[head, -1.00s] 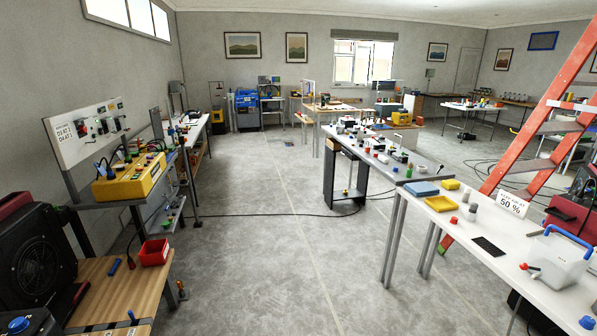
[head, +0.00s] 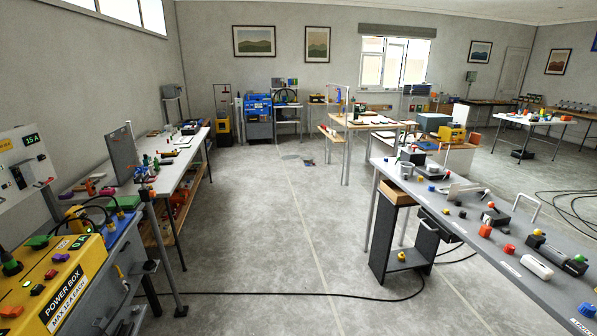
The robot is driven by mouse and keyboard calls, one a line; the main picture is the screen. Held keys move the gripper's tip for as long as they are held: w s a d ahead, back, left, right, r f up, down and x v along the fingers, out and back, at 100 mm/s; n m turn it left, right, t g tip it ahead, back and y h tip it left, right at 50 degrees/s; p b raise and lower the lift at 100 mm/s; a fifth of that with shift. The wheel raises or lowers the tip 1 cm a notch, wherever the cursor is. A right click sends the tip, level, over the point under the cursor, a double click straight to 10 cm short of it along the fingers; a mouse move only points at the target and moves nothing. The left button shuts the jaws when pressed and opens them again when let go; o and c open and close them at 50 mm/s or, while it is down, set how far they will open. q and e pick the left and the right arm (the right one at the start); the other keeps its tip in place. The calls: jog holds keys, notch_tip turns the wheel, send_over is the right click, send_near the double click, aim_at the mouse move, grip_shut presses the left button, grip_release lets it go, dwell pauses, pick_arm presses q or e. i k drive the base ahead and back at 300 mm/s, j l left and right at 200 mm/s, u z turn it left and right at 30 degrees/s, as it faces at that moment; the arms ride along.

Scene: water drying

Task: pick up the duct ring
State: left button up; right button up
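I cannot pick out the duct ring for certain in the head view; the many parts on the benches are small. Neither of my grippers is in view. A blue machine (head: 258,104) stands against the back wall. Beside it a shelf unit (head: 287,106) carries a dark rounded thing, too small to name.
A yellow power box (head: 60,285) is close at the left front. A long bench (head: 165,160) with small parts runs along the left wall. A grey bench (head: 480,225) stands at the right. The aisle floor (head: 285,225) between them is open, with a black cable (head: 290,293) across it.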

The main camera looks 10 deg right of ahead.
aim_at(406, 169)
jog(key=i+z, duration=0.2)
jog(key=i, duration=0.25)
jog(key=i+z, duration=0.15)
jog(key=i, duration=0.35)
jog(key=i+z, duration=0.2)
jog(key=i, duration=0.3)
jog(key=i+j+z, duration=0.2)
jog(key=i, duration=0.25)
jog(key=i+j+z, duration=0.15)
jog(key=i, duration=0.3)
jog(key=i+j+z, duration=0.2)
jog(key=i, duration=0.25)
